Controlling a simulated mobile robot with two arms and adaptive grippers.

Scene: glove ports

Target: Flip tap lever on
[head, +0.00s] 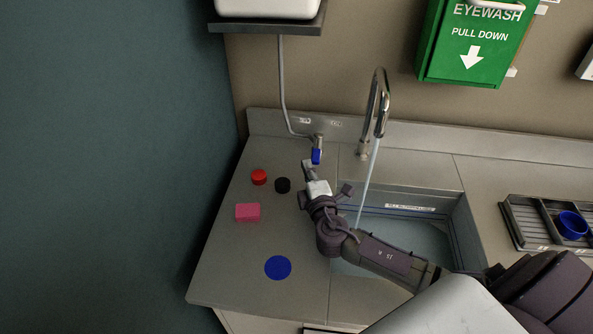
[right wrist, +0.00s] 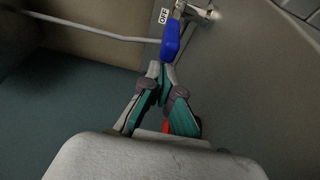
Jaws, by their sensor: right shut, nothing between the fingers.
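The blue tap lever (head: 316,156) hangs down from a small metal valve (head: 318,140) at the back of the counter, where a thin grey pipe ends. In the right wrist view the blue lever (right wrist: 171,38) lies just beyond my fingertips, beside an OFF label (right wrist: 165,16). My right gripper (head: 308,164) is shut and empty, its tips close to the lever's lower end. It also shows in the right wrist view (right wrist: 161,68); I cannot tell whether it touches the lever. My left gripper is out of view.
A tall curved faucet (head: 377,105) stands right of the valve, with a pale stream (head: 367,185) falling into the sink (head: 455,225). Red (head: 259,177) and black (head: 283,185) round pieces, a pink block (head: 247,212) and a blue disc (head: 278,267) lie on the left counter.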

